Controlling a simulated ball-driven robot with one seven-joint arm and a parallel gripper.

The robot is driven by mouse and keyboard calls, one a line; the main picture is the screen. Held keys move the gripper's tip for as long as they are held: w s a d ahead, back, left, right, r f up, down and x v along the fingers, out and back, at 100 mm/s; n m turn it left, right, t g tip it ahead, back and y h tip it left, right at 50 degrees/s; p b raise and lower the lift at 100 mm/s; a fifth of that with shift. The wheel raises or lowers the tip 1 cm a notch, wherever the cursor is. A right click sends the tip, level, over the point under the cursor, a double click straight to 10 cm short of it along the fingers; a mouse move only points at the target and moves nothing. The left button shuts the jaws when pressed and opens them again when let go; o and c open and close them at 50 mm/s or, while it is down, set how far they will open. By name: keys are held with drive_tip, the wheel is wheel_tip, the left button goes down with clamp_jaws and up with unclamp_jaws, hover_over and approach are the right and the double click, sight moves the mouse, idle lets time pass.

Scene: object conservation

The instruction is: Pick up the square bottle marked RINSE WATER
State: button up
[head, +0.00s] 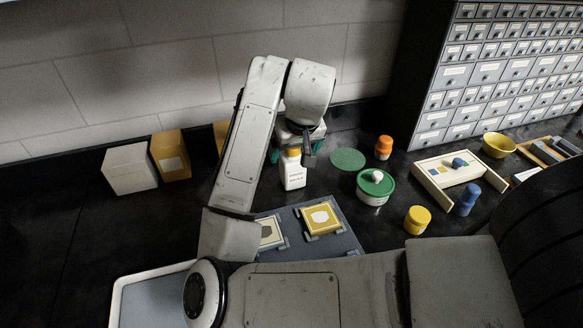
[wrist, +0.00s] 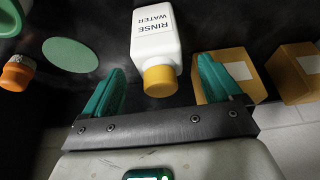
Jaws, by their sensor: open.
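The square white bottle marked RINSE WATER (wrist: 155,42) has a yellow cap (wrist: 159,80). In the wrist view its label appears upside down. It stands upright on the black bench in the head view (head: 293,176), below the end of my arm. My gripper (wrist: 161,70) is open and empty, with one teal finger on each side of the bottle's cap end. Neither finger clearly touches the bottle. In the head view my gripper (head: 292,150) is partly hidden by my arm, just above and behind the cap.
A green disc (head: 348,159), an orange-capped jar (head: 384,147) and a green-lidded dish (head: 375,187) stand right of the bottle. Tan boxes (head: 171,155) and a white box (head: 130,169) stand left near the wall. A grey tray with framed pieces (head: 342,239) lies in front.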

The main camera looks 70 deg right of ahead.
drive_tip(key=shift+s+x, duration=0.2)
drive_tip(key=shift+x, duration=2.4)
drive_tip(key=shift+a, duration=0.15)
drive_tip(key=c, duration=1.3)
drive_tip(key=shift+o, duration=0.2)
